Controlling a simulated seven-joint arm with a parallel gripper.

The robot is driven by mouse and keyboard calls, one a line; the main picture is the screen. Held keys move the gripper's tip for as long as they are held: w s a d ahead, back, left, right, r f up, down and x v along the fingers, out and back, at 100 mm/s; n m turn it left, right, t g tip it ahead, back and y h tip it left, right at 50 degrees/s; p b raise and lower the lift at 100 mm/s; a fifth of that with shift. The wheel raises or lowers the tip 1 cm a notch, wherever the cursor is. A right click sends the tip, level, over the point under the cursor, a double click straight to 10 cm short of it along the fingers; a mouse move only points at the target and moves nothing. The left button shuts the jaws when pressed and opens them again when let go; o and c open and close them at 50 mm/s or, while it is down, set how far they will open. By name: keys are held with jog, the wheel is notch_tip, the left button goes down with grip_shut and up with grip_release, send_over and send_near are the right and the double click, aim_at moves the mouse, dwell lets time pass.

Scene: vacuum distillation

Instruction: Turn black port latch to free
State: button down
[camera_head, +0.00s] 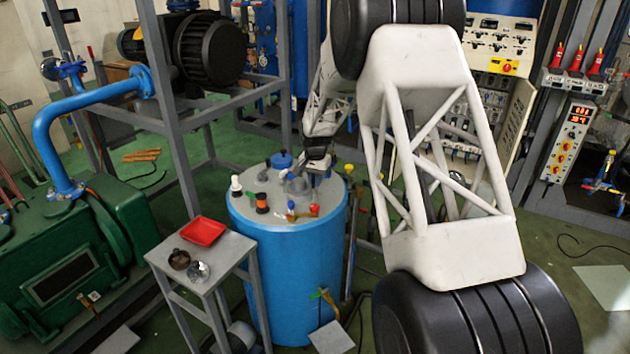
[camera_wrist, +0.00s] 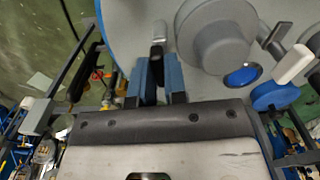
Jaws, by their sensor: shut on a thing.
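The blue drum (camera_head: 288,265) stands in the middle of the head view, with a grey top (camera_head: 252,202) that carries several fittings. My gripper (camera_head: 318,172) reaches down to the back right part of this top. In the wrist view my gripper (camera_wrist: 158,88) has its two blue fingers close together around a small black piece with a light tip, which looks like the black port latch (camera_wrist: 157,52). The fingers appear shut on it. The latch's lower part is hidden between the fingers, and the head view does not show it clearly.
In the wrist view a large grey round cap (camera_wrist: 212,35) sits just right of the fingers. A blue knob with a white handle (camera_wrist: 294,64) is farther right. A small table (camera_head: 226,243) with a red tray (camera_head: 203,231) stands left of the drum. Grey frame posts (camera_head: 168,110) rise behind.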

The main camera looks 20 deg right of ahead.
jog(key=shift+m, duration=0.8)
jog(key=c, duration=1.2)
grip_release()
jog(key=shift+o, duration=0.2)
jog(key=shift+r, duration=0.1)
jog(key=shift+r, duration=3.85)
